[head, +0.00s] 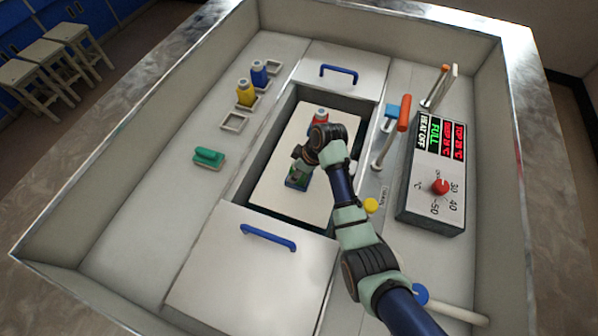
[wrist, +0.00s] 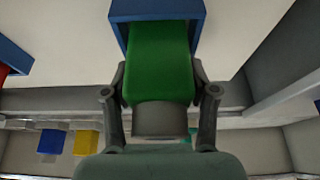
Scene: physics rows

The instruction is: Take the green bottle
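The green bottle (wrist: 160,65) fills the middle of the wrist view, with a grey cap end towards me. Its far end is inside a square blue holder (wrist: 117,10). In the head view the blue holder (head: 297,183) stands on the white panel of the recessed bay, and my arm hides most of the bottle. My gripper (wrist: 160,78) has one finger on each side of the bottle, very close to its sides. I cannot tell whether the fingers press on it.
A red bottle (head: 321,115) stands farther back in the bay. Yellow (head: 246,93) and blue (head: 260,73) bottles stand in holders on the left ledge, near an empty one (head: 235,122). Levers (head: 390,135) and a control box (head: 435,175) are at right.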

